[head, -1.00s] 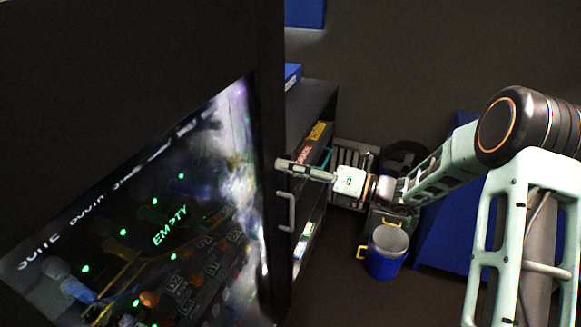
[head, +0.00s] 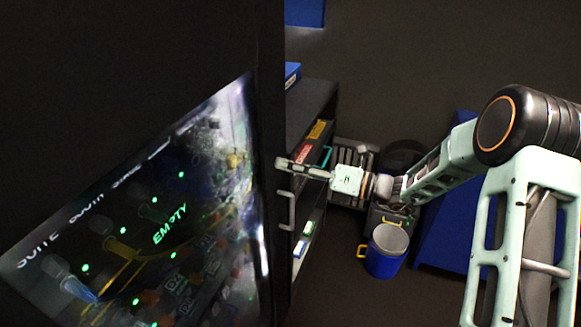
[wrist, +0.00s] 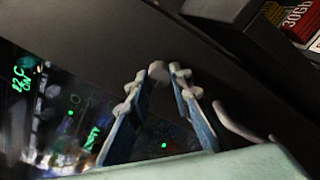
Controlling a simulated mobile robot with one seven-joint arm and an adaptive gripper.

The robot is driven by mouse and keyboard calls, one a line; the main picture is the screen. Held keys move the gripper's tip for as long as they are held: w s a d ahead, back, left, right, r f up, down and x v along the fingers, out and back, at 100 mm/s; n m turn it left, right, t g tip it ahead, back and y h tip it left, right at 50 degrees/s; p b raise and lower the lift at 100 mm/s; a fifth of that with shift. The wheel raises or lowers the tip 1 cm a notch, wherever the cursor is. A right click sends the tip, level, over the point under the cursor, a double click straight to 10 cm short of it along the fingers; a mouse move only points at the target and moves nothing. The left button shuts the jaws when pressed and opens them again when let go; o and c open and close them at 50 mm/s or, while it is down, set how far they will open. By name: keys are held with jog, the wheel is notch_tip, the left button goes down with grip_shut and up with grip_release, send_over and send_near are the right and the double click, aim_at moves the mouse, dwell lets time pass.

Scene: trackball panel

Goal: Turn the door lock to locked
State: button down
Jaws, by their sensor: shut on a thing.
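The door is a tall dark panel (head: 266,60) with a lit display in it, on the left of the head view. The door lock is a small pale round knob (wrist: 157,70), seen between my fingertips in the wrist view. My gripper (head: 280,164) reaches in from the right to the door's edge, just above the door handle. It also shows in the wrist view (wrist: 157,79), its two fingers closed on the lock from both sides. I cannot tell which way the lock is turned.
The pale door handle (head: 288,210) sticks out just below my gripper; it is close to the right finger in the wrist view (wrist: 240,125). A dark shelf (head: 312,98) with small boxes stands behind the door. A blue bucket (head: 383,262) is on the floor.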

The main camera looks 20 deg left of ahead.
jog(key=n+b, duration=0.2)
jog(key=n, duration=0.2)
jog(key=shift+f+b, duration=0.15)
jog(key=shift+b, duration=0.15)
jog(key=n+b, duration=0.3)
jog(key=n, duration=0.1)
jog(key=shift+w+n, duration=0.1)
jog(key=shift+n, duration=0.2)
jog(key=n+b, duration=0.4)
jog(key=n, duration=0.1)
jog(key=shift+f+b, duration=0.1)
jog(key=shift+b, duration=0.25)
jog(key=n+b, duration=0.1)
jog(key=n, duration=0.1)
jog(key=n+b, duration=0.1)
jog(key=b, duration=0.1)
jog(key=shift+w+r+n, duration=0.1)
jog(key=shift+r+n, duration=0.1)
jog(key=shift+n, duration=0.2)
jog(key=shift+r+n, duration=0.1)
jog(key=shift+n, duration=0.2)
jog(key=c, duration=1.7)
grip_release()
jog(key=shift+c, duration=0.2)
